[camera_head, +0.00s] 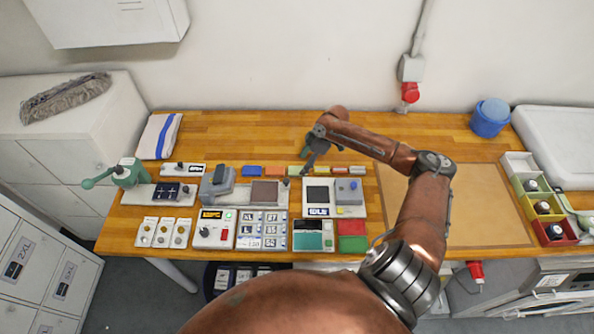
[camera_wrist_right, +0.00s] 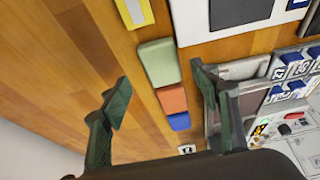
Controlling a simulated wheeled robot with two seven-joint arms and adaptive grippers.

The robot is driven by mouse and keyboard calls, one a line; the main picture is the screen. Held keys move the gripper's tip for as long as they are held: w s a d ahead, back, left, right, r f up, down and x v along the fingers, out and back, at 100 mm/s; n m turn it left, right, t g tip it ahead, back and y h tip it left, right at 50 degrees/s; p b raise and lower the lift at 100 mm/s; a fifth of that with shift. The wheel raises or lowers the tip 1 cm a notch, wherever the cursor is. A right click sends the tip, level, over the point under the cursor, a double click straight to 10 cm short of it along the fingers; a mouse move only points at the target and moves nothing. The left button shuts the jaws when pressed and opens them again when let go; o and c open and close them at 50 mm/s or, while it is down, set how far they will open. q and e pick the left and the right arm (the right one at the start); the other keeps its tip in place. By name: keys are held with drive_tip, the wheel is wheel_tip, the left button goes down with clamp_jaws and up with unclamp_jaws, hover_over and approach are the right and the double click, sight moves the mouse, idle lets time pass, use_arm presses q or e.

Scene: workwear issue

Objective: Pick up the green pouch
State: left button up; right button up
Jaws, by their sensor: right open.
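The green pouch (camera_wrist_right: 158,62) lies flat on the wooden table in the right wrist view, at the end of a short row with an orange piece and a blue piece. In the head view the pouch (camera_head: 294,170) shows small, just left of my right gripper (camera_head: 307,163). In the wrist view my right gripper (camera_wrist_right: 160,92) is open and empty. Its fingers stand to either side of the row, with the pouch showing between and beyond the tips. The gripper appears to be above the table, not touching the pouch. My left gripper is not in view.
The orange piece (camera_wrist_right: 172,99) touches or nearly touches the pouch; the blue piece (camera_wrist_right: 179,121) is beyond it. A yellow piece (camera_wrist_right: 133,12) lies on the pouch's other side. Devices and panels (camera_head: 263,230) fill the table front. A brown mat (camera_head: 480,215) on the right is clear.

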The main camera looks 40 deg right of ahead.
sight(299, 170)
drive_tip(key=x, duration=0.4)
drive_tip(key=shift+s, duration=0.1)
drive_tip(key=shift+a, duration=0.1)
drive_tip(key=c, duration=1.2)
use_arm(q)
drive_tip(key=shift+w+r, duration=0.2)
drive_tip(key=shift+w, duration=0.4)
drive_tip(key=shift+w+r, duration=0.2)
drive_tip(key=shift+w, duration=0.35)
use_arm(e)
drive_tip(key=shift+c, duration=0.2)
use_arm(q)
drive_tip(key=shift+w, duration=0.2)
